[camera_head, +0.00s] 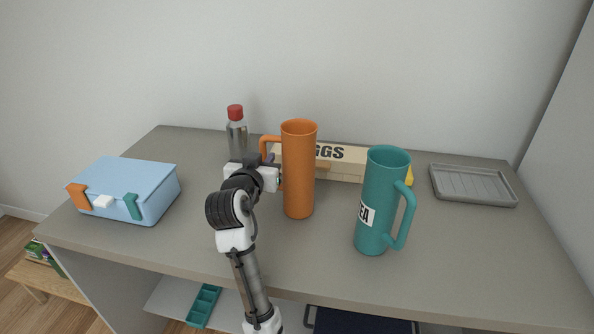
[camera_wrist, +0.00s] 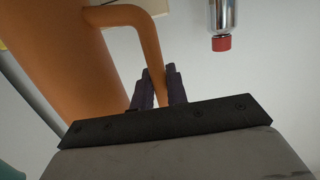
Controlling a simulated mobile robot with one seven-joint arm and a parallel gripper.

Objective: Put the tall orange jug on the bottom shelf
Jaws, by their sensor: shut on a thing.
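The tall orange jug (camera_head: 298,175) is upright at the middle of the counter, with its handle on the left side. My gripper (camera_head: 274,178) is at the jug's left side. In the wrist view the two dark fingers of my gripper (camera_wrist: 160,88) are shut around the handle of the orange jug (camera_wrist: 75,60). I cannot tell whether the jug's base touches the counter. Below the counter, part of a pale shelf (camera_head: 168,298) shows at the lower left; most of it is hidden by the counter top.
A teal jug (camera_head: 380,205) stands close on the right. A red-capped bottle (camera_head: 237,135) and an egg box (camera_head: 345,160) are behind. A blue lunch box (camera_head: 130,185) is left, a grey tray (camera_head: 473,186) right. A teal divided tray (camera_head: 203,306) sits on the shelf. The counter's front left is clear.

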